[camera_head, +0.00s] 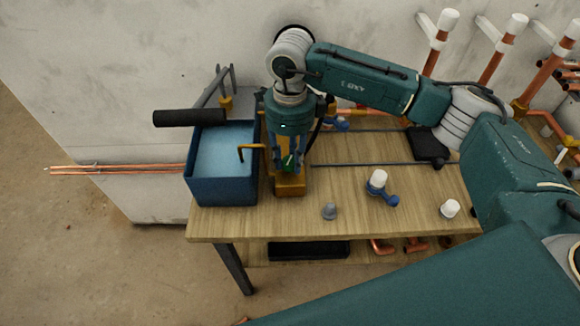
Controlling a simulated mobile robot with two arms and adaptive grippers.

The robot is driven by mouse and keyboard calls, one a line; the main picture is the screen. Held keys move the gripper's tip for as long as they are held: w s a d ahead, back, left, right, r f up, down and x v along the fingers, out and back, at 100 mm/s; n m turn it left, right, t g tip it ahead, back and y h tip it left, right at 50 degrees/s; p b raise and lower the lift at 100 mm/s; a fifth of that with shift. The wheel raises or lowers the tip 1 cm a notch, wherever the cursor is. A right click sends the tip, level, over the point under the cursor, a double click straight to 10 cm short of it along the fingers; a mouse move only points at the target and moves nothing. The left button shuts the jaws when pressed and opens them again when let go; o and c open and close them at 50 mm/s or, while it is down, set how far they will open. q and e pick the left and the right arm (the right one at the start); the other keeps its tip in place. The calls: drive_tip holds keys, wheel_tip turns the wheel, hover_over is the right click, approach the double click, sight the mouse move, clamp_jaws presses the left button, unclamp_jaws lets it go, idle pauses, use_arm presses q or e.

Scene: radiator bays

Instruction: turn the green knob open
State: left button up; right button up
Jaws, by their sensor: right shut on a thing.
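The green knob (289,162) shows as a small patch of green between the fingers of my right gripper (288,167). The gripper points down from above and is shut on the knob, hiding most of it, so its turn angle cannot be told. Below it, a brass block (289,187) stands on the wooden bench. A thin brass spout (251,147) reaches left from there over a blue bin (222,192). The bin's inside is pale blue; I cannot tell whether it holds water. My left gripper is not in view.
On the bench (300,225) are a blue valve with a white cap (378,180), a grey knob (329,211) and a white cap (450,208). A black cylinder (190,118) lies behind the bin. Copper pipes with white tops (440,40) stand at the back right. The bench front is mostly clear.

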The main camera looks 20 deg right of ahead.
drive_tip(key=n+b, duration=0.3)
drive_tip(key=b, duration=0.1)
drive_tip(key=shift+w+a+n, duration=0.15)
drive_tip(key=shift+w+n, duration=0.05)
drive_tip(key=shift+n, duration=0.2)
drive_tip(key=shift+r+n+b, duration=0.2)
drive_tip(key=shift+n+b, duration=0.35)
drive_tip(key=shift+n, duration=0.15)
drive_tip(key=o, duration=1)
drive_tip(key=shift+c, duration=0.2)
drive_tip(key=shift+o, duration=0.9)
drive_tip(key=shift+s+a, duration=0.1)
